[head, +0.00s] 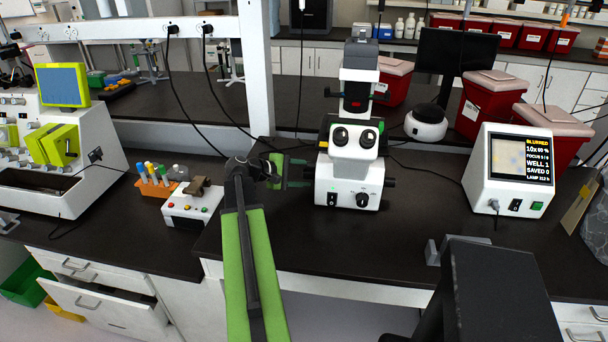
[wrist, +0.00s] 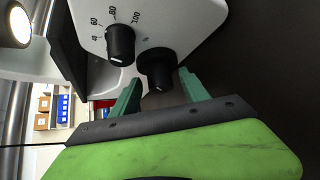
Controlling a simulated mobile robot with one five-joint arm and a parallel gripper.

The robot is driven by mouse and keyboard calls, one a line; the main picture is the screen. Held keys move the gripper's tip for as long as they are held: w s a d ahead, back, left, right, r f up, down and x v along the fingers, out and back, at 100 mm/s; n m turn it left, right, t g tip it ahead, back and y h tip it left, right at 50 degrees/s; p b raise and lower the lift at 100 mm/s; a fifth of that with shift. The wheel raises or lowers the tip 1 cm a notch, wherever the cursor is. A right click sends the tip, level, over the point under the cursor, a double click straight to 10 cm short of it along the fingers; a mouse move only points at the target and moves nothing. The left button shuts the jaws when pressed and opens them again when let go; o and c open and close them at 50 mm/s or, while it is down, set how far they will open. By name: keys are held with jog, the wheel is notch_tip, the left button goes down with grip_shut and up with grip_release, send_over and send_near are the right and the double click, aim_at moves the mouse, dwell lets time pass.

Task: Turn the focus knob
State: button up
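The white microscope (head: 347,180) stands on the dark bench in the head view, with black knobs low on its body. My gripper (head: 300,172) is at its left side, green fingers pointing toward it. In the wrist view, a plain black knob (wrist: 157,68) lies at the opening between the fingertips of my gripper (wrist: 160,77). The fingers are apart and no grip shows; whether they touch the knob is unclear. A second black knob (wrist: 121,44) with a numbered scale is beside it, outside the fingers. No label naming the focus knob is readable.
A small control box (head: 190,203) and an orange tube rack (head: 155,187) stand left of my arm. Red bins (head: 485,105) stand behind.

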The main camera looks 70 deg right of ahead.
grip_shut()
jog(key=shift+d, duration=0.15)
dwell(0.5)
jog(key=shift+r+p, duration=0.15)
jog(key=shift+p, duration=0.45)
jog(key=y+p, duration=0.1)
jog(key=n+y+p, duration=0.1)
jog(key=p, duration=0.1)
jog(key=shift+w+d+r, duration=0.1)
jog(key=shift+r, duration=0.2)
jog(key=n+y+p, duration=0.1)
jog(key=y+p, duration=0.1)
jog(key=shift+d+f+n+t+y, duration=0.1)
jog(key=shift+d+n+t+y, duration=0.05)
jog(key=shift+n+t+y, duration=0.2)
jog(key=shift+d+n+y+p, duration=0.1)
jog(key=shift+n+y+p, duration=0.65)
jog(key=shift+y, duration=0.4)
